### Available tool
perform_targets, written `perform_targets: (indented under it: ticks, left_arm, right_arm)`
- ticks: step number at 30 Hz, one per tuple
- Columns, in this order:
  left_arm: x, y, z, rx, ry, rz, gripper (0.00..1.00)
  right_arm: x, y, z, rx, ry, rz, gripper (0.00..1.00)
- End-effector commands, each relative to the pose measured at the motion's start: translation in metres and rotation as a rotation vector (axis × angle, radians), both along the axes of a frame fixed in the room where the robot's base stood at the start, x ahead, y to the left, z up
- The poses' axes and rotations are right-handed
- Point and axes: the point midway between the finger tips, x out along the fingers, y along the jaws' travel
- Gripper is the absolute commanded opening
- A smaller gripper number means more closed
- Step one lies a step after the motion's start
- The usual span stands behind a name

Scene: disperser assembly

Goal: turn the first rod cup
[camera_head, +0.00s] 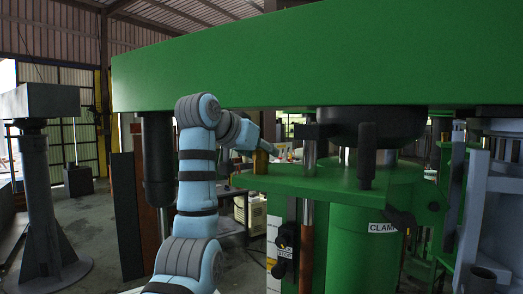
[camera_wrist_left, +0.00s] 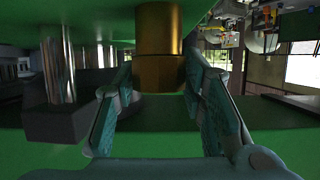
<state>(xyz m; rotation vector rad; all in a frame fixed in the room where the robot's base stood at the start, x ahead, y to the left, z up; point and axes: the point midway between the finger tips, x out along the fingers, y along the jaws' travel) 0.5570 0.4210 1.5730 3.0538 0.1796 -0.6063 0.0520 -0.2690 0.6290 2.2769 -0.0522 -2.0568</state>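The rod cup (camera_wrist_left: 160,38) is a brass-coloured cylinder against the green platform in the left wrist view. In the head view it shows as a small gold patch (camera_head: 261,161) at the left end of the green platform (camera_head: 335,184). My left gripper (camera_wrist_left: 160,66) has one finger on each side of the cup, with its tips close against or beside it. Whether both fingers press on it is unclear. In the head view my left gripper (camera_head: 268,147) reaches the cup from the left, below the big green beam. My right gripper is not in view.
The green beam (camera_head: 330,55) spans overhead. A shiny rod (camera_head: 309,157) and a black hub (camera_head: 370,125) stand right of the gripper. A dark column (camera_head: 157,160) stands behind my left arm. A grey stand (camera_head: 45,200) is far left.

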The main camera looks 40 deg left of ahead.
Motion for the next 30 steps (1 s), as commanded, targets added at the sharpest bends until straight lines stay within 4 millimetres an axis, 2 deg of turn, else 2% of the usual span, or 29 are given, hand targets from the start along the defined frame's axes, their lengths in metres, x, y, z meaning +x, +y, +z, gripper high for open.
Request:
perform_targets:
  ticks: [1, 5, 30]
  left_arm:
    - [-0.0001, -0.0001, 0.0000, 0.000, 0.000, 0.000, 0.25]
    - [-0.0001, 0.0001, 0.0001, 0.000, 0.000, 0.000, 0.04]
    - [-0.0001, 0.0005, 0.0005, 0.001, 0.001, -0.059, 0.04]
  right_arm:
    - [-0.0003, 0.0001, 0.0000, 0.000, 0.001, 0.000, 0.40]
    - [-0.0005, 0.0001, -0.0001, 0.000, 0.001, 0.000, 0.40]
    - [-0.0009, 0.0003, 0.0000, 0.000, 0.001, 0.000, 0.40]
